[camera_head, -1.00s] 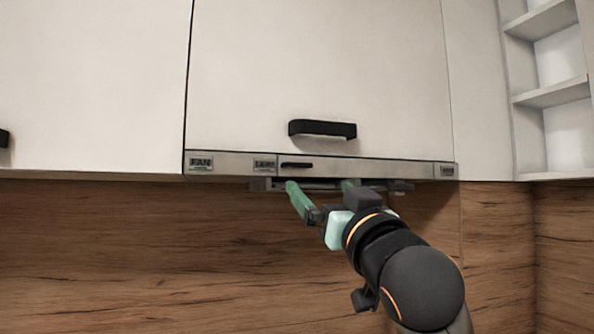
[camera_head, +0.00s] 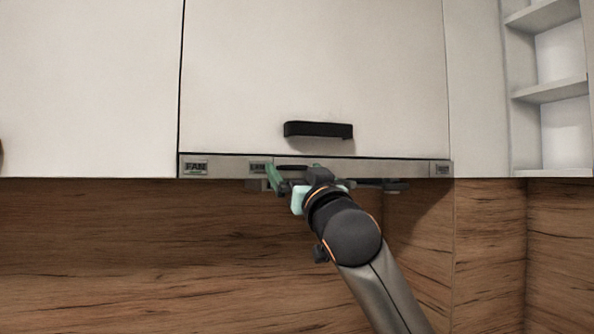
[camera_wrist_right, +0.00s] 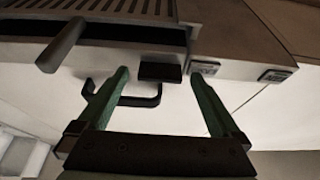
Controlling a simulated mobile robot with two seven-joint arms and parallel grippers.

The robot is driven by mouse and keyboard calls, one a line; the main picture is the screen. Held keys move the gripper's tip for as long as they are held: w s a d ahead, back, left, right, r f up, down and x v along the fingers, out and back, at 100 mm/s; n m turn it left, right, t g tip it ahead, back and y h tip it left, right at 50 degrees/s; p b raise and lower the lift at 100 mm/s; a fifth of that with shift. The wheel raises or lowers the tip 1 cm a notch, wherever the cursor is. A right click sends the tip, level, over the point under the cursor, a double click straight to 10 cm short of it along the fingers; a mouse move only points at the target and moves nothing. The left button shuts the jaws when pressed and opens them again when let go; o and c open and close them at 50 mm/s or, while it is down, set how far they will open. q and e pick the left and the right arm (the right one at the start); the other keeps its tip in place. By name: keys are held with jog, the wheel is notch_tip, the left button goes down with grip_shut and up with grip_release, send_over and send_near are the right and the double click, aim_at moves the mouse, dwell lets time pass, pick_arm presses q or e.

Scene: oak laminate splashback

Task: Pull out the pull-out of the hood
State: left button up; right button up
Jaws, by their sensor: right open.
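The hood's pull-out shows as a thin metal front strip (camera_head: 400,168) under the white cabinet door in the head view, flush with the cabinet. It bears a FAN label and smaller labels. A small dark grip (camera_head: 291,167) on the strip is partly hidden by my right gripper. My right gripper (camera_head: 295,169) is open at the strip, with green fingers. In the right wrist view, the fingers (camera_wrist_right: 163,73) stand apart, and a dark block (camera_wrist_right: 161,72), seemingly that grip, lies between their tips. I cannot tell whether they touch it. My left gripper is not in view.
A black door handle (camera_head: 318,130) sits just above the strip. The hood's slotted underside (camera_wrist_right: 110,10) and a grey bar (camera_wrist_right: 62,46) show in the wrist view. Open shelves (camera_head: 550,95) are at the right. The wooden splashback (camera_head: 120,250) below is clear.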

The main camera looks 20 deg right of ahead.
jog(key=shift+c, duration=0.2)
grip_shut()
dwell(0.5)
